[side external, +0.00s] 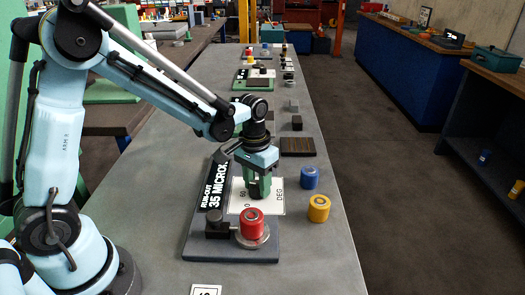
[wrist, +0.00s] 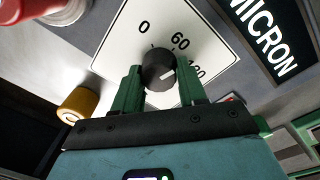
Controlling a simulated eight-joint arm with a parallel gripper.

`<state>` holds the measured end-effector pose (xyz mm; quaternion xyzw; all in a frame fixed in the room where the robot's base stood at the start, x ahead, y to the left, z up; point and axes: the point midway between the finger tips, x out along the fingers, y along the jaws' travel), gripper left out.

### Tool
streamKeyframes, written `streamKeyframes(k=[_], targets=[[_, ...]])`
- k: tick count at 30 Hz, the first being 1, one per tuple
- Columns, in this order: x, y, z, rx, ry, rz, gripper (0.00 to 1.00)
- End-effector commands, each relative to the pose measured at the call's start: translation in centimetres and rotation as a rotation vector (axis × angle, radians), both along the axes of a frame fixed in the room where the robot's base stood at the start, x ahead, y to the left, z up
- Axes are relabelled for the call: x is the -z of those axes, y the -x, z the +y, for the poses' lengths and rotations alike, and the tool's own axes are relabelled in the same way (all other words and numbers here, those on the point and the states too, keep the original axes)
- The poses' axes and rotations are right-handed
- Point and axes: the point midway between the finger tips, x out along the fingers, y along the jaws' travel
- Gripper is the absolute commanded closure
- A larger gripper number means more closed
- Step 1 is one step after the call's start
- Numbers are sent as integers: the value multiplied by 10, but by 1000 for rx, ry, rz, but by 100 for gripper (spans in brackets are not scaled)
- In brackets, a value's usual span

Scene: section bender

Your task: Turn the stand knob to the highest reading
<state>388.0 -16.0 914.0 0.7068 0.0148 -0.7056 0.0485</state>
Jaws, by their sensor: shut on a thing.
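The stand knob (wrist: 157,62) is black and round with a white pointer mark. It sits on a white dial plate (wrist: 125,55) with 0, 60 and a third numeral partly hidden by a finger. The mark points right, roughly toward that third numeral; the exact reading cannot be told. My gripper (wrist: 160,72) has its green fingers on both sides of the knob, shut on it. In the side view my gripper (side external: 260,187) points down over the dial plate (side external: 274,202) and hides the knob.
A red cylinder (side external: 251,222) stands on a disc beside a black block (side external: 217,228) at the stand's front. A sign (side external: 214,187) reads RUN-OUT 35 MICRON. Blue (side external: 309,177) and yellow (side external: 319,208) cylinders stand right of the stand. The bench's front right is clear.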

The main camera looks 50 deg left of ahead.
Motion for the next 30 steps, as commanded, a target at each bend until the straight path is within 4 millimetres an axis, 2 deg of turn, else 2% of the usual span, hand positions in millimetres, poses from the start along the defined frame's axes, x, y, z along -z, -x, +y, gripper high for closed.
streamKeyframes(k=[12, 30], targets=[[0, 0, 2, -213, -1, -2, 89], [0, 0, 2, -250, -2, -3, 89]])
